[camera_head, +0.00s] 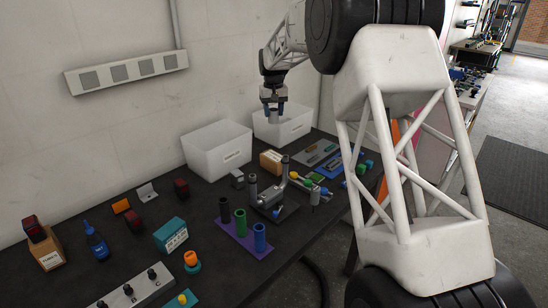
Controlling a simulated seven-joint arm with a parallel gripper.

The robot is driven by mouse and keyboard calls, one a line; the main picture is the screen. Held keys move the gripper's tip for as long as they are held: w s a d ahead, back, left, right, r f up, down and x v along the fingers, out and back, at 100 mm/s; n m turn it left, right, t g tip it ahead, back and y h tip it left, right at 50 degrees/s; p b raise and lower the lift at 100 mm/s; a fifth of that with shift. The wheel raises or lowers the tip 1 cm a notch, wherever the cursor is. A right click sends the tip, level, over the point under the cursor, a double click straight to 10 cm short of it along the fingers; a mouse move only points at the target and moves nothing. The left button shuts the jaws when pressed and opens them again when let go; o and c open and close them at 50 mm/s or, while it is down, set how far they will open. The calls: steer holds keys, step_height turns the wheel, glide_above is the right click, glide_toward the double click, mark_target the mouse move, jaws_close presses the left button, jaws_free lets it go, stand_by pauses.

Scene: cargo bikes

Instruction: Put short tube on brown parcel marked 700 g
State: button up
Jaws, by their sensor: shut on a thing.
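My gripper (273,105) points down in front of the right white bin, well above the table. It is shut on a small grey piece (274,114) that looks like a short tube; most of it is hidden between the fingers. A brown parcel (271,162) stands on the table below my gripper, in front of the bins. Another brown parcel (47,249) with a white label stands at the far left, with a dark red item on top. The label writing is too small to read, so I cannot tell which is marked 700 g.
Two white bins (217,165) stand along the wall. A purple rack (236,244) holds black, green and blue tubes. A grey fixture with upright posts (268,204) stands beside it. A teal box (171,234) and a blue bottle (96,242) stand at left.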

mark_target(274, 123)
steer(key=shift+d+f, duration=0.15)
steer(key=shift+f, duration=2.3)
steer(key=shift+f, duration=2.5)
steer(key=shift+f, duration=2.5)
steer(key=shift+f, duration=0.15)
steer(key=o, duration=1)
steer(key=shift+o, duration=0.2)
